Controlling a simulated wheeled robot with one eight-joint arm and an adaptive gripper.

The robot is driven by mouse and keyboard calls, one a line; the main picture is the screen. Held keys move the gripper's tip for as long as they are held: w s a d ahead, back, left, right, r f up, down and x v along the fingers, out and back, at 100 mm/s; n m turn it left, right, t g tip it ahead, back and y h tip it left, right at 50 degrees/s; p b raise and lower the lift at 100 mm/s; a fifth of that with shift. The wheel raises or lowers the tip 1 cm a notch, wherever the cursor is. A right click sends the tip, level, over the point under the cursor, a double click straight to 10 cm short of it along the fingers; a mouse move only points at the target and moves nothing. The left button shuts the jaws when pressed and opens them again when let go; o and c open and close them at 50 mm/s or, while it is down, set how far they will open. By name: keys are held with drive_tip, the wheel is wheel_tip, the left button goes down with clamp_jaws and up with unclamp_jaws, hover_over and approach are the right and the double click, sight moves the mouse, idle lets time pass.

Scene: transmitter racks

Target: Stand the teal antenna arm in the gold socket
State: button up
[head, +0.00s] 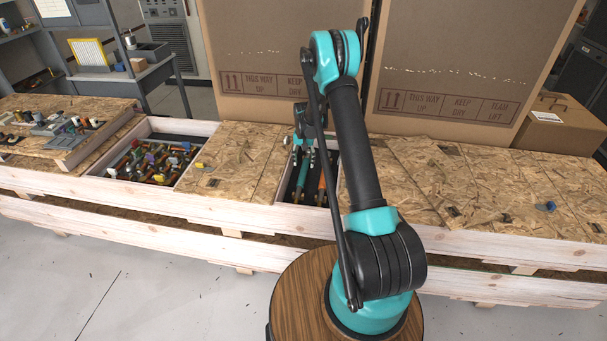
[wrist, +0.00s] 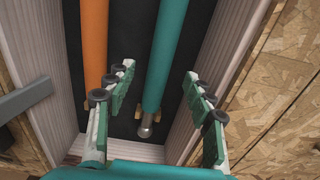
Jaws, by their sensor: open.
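The teal antenna arm (wrist: 165,55) is a long teal tube with a silver tip at its near end. It lies in a dark-lined wooden compartment, beside an orange tube (wrist: 95,45). My gripper (wrist: 159,72) is open, with one finger on each side of the teal tube in the picture. I cannot tell whether the fingers touch it or hover above it. In the head view my gripper (head: 303,150) is over the narrow compartment, partly hidden by my arm, and the teal arm (head: 303,172) shows below it. I cannot make out the gold socket.
Pale wooden walls (wrist: 240,65) close in on both sides of the compartment. Chipboard tops (head: 395,185) flank it. A bin of mixed coloured parts (head: 145,163) is at the left. Tall cardboard boxes (head: 450,70) stand behind.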

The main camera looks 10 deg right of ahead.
sight(304, 170)
drive_tip(key=f, duration=0.5)
drive_tip(key=shift+s+a, duration=0.1)
drive_tip(key=shift+s, duration=0.1)
drive_tip(key=shift+r, duration=0.1)
clamp_jaws()
